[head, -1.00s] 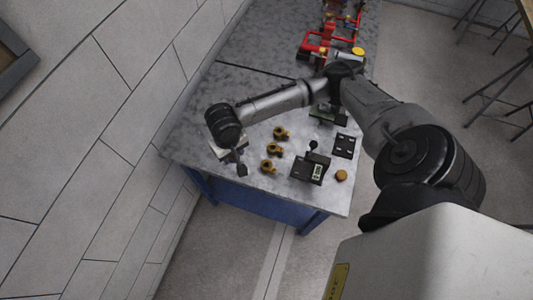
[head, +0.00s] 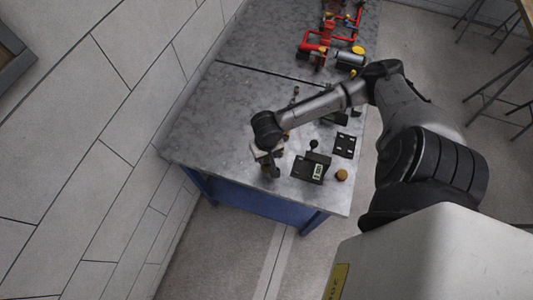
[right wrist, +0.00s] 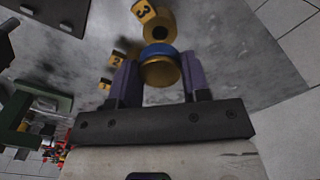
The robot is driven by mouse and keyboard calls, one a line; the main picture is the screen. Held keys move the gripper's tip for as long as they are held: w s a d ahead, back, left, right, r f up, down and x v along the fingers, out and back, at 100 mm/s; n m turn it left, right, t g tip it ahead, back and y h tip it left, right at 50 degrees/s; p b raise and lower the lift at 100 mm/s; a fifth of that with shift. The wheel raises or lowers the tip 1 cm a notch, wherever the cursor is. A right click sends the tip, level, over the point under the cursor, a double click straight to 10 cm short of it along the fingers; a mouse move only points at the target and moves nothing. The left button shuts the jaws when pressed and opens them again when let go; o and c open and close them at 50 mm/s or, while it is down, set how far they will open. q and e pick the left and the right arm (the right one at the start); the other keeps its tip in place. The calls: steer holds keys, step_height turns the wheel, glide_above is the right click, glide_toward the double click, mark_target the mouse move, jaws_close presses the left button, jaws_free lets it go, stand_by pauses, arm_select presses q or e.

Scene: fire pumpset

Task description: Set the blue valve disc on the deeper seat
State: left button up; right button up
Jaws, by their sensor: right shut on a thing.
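My right gripper (right wrist: 159,64) is shut on the blue valve disc (right wrist: 158,50), which has a blue band and a brass face towards the camera. The disc sits between the purple fingers. A brass seat marked 3 (right wrist: 158,20) with a dark bore lies just beyond the disc; whether they touch I cannot tell. Brass seats marked 2 (right wrist: 117,57) and, with an unreadable number, another (right wrist: 104,84) are to the left. In the head view my right gripper (head: 270,168) is low over the bench near the seats, which the wrist mostly hides. My left gripper is not in view.
On the metal bench (head: 205,125) stand a black device with a pale display (head: 317,170), a black slotted plate (head: 344,146) and a round brass piece (head: 342,175). Red pipework (head: 325,45) stands at the back. The bench's left part is clear.

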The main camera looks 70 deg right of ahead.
steer(key=shift+r+p, duration=0.25)
steer(key=shift+p, duration=0.65)
steer(key=shift+f+b, duration=0.35)
steer(key=shift+f, duration=2.05)
steer(key=shift+p, duration=0.4)
steer(key=shift+p, duration=0.3)
steer(key=shift+p, duration=0.55)
